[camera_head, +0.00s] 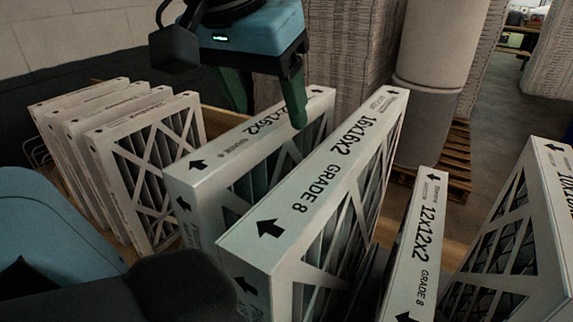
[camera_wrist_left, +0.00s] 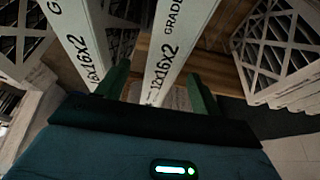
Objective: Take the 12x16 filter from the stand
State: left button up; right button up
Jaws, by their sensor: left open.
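The 12x16x2 filter (camera_head: 228,152) is a white-framed box filter standing on edge in the stand, left of the larger 16x16x2 filter (camera_head: 322,180). My left gripper (camera_head: 270,118) comes down from above at the far end of the 12x16x2 filter, its two green fingers apart. In the left wrist view, the 12x16x2 filter (camera_wrist_left: 171,45) lies between the open fingers (camera_wrist_left: 158,70), and the 16x16x2 filter (camera_wrist_left: 80,40) is just outside one finger. I cannot tell whether either finger touches a filter. My right gripper does not show.
Several white filters (camera_head: 95,125) stand in a row at the left. A 12x12x2 filter (camera_head: 425,225) and another filter (camera_head: 520,235) stand at the right. A grey cylinder (camera_head: 432,110) and stacked cartons (camera_head: 350,50) are behind. The gap between the 12x16x2 and 16x16x2 filters is narrow.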

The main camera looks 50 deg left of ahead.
pick_arm(q)
jog(key=shift+a+f, duration=0.1)
jog(key=shift+f, duration=0.65)
jog(key=shift+w+f, duration=0.4)
jog(key=shift+f, duration=0.1)
jog(key=shift+x, duration=2.55)
jog(key=shift+a+f+b, duration=0.1)
jog(key=shift+a+b, duration=0.1)
jog(key=shift+b, duration=0.1)
grip_shut()
